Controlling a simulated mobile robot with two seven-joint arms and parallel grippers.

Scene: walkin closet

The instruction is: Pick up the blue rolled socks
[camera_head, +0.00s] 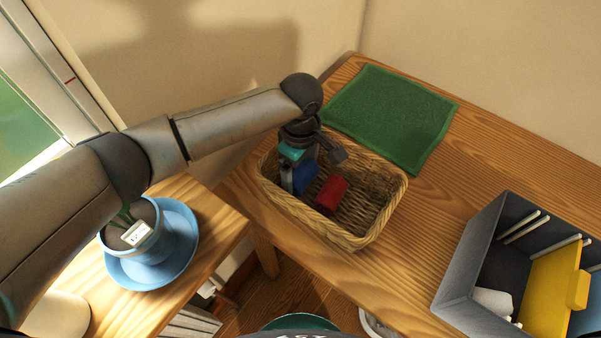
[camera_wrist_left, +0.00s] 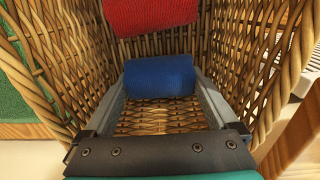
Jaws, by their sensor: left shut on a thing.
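The blue rolled socks (camera_head: 305,177) are inside the wicker basket (camera_head: 376,222), near its left end. They also show in the left wrist view (camera_wrist_left: 160,77), lying between the two fingers. My left gripper (camera_head: 298,181) reaches down into the basket and is shut on the blue socks. In the wrist view its fingers (camera_wrist_left: 160,84) sit at both ends of the roll. A red roll (camera_head: 331,193) lies beside the blue one in the basket; it is at the top of the wrist view (camera_wrist_left: 150,14). My right gripper is not in view.
The basket stands on a wooden table beside a green mat (camera_head: 391,114). A grey divided box (camera_head: 470,256) with a yellow item (camera_head: 551,290) is at right. A blue pot on a saucer (camera_head: 186,246) stands on a lower wooden surface at left. Clear wood lies right of the basket.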

